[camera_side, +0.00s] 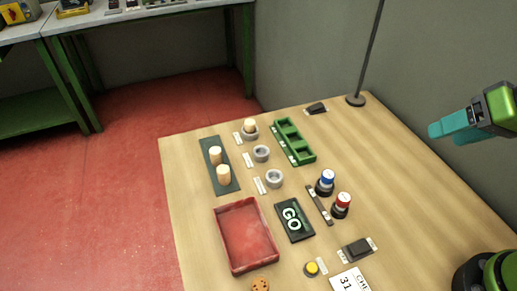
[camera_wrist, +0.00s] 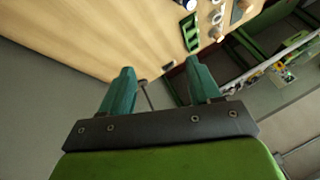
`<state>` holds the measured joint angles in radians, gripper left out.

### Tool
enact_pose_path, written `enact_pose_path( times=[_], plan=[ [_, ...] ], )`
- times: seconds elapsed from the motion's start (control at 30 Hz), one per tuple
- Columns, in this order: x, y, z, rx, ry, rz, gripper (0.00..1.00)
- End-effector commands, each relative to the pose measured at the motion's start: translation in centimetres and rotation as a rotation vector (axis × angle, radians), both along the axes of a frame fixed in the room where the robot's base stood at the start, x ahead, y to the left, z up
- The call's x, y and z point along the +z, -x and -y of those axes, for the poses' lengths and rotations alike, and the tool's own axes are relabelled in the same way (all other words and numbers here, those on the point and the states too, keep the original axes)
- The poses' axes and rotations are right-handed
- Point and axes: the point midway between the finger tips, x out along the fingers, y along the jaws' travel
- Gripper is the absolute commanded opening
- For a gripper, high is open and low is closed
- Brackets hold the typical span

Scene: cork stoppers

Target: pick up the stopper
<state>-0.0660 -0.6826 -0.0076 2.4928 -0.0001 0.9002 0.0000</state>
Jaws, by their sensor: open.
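Two tan cork stoppers stand upright on a dark green mat (camera_side: 233,185) at the left of the table: a far stopper (camera_side: 215,156) and a near stopper (camera_side: 223,175). A third stopper (camera_side: 249,126) sits in a grey round holder at the back. My gripper (camera_side: 437,130) is at the upper right in the side view, raised and far from the stoppers. In the wrist view its two teal fingers (camera_wrist: 160,85) are apart with nothing between them. The stoppers are small near the top edge of the wrist view, and I cannot tell them apart there.
Two grey ring holders (camera_side: 261,153) (camera_side: 274,178) look empty. A thin pole (camera_side: 368,55) rises at the back corner. The table's right side is mostly clear.

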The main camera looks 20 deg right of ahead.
Motion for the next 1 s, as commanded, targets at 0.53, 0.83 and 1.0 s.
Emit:
enact_pose_path(
  times=[0.53,0.83,1.0],
  plan=[
    [-5.2,-16.9,-13.5,0.324,0.193,-0.145,0.62],
    [-8.4,-25.3,-21.8,0.414,0.359,-0.003,0.62],
    [-6.4,-27.8,-22.6,0.397,0.361,0.079,0.62]
  ],
)
